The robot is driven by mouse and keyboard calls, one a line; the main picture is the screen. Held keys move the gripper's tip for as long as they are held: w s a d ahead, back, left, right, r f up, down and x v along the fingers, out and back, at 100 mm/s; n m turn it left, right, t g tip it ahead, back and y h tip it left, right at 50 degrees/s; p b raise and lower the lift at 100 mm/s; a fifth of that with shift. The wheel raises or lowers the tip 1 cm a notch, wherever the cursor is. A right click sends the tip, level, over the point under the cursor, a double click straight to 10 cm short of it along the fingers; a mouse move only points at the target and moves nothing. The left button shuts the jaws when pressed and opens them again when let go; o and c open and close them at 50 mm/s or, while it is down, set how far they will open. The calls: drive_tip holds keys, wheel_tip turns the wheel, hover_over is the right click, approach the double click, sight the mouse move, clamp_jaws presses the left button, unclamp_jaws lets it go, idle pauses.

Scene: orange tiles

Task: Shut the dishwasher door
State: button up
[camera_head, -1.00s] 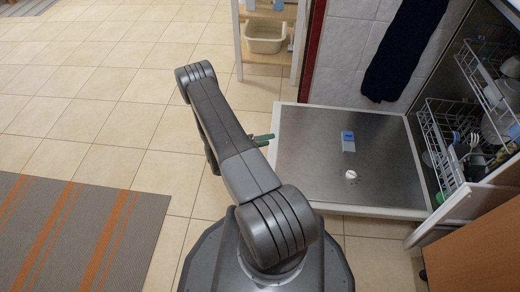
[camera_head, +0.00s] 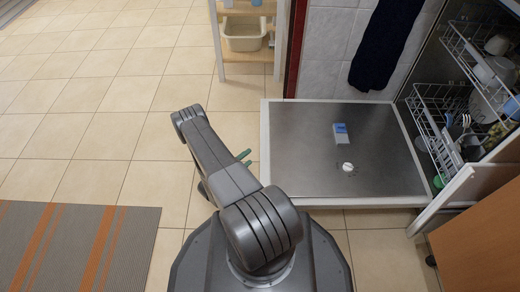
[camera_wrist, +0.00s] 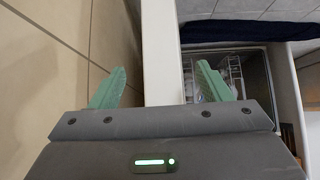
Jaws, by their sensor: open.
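The dishwasher door (camera_head: 300,172) is down flat, with its steel inner face up and a pale rim around it. In the wrist view, the door's pale edge (camera_wrist: 160,45) runs up between my two green fingers. My gripper (camera_wrist: 157,80) is open and empty. I cannot tell whether the fingers touch the door. The dishwasher opening with its racks (camera_head: 437,115) is at the right.
A blue-and-white box (camera_head: 341,134) and a white cap (camera_head: 347,167) are on the door's inner face. A shelf with a beige tub (camera_head: 245,34) stands behind. A wooden cabinet front (camera_head: 480,245) is at the lower right. Tiled floor (camera_head: 100,150) at the left is clear, beside a striped rug (camera_head: 75,245).

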drive_tip(key=b+x, duration=0.2)
drive_tip(key=x, duration=0.6)
drive_tip(key=shift+w+d, duration=0.25)
drive_tip(key=shift+c, duration=0.2)
